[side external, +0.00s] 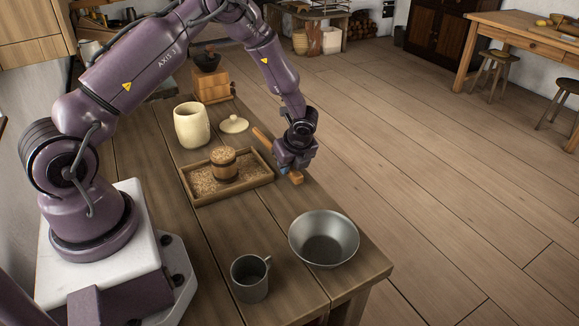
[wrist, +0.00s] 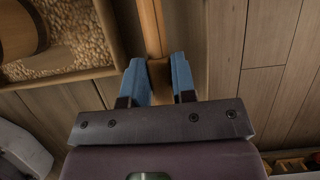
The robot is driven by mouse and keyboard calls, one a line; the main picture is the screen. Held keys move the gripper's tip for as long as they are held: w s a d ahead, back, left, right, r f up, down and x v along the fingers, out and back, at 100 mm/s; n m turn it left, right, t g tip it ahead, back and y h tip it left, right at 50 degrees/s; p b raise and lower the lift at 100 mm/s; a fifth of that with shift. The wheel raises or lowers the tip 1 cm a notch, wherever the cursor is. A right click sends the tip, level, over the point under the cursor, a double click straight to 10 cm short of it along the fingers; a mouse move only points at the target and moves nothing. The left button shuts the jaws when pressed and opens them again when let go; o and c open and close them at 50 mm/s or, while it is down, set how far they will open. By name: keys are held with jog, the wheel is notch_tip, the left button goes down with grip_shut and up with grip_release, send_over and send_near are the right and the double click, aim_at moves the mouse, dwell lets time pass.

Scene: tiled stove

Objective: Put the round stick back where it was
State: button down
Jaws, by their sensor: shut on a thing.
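The round stick (side external: 263,139) is a long wooden rod at the right edge of the wooden table (side external: 243,222). It also shows in the wrist view (wrist: 151,28), running from the top edge down between my fingers. My gripper (side external: 295,167) is shut on the stick near its front end. In the wrist view its two blue fingertips (wrist: 159,72) stand on either side of the stick. The stick lies right of the tray and along the table edge. I cannot tell whether it touches the tabletop.
A wooden tray of grain (side external: 203,192) with a wooden cup (side external: 223,163) in it is left of my gripper. A cream jar (side external: 191,125), its lid (side external: 234,124) and a grinder (side external: 211,84) stand behind. A metal bowl (side external: 323,239) and mug (side external: 249,278) are in front.

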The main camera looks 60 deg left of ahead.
jog(key=shift+f, duration=0.6)
jog(key=c, duration=0.9)
grip_release()
jog(key=shift+f, duration=0.15)
jog(key=shift+c, duration=0.2)
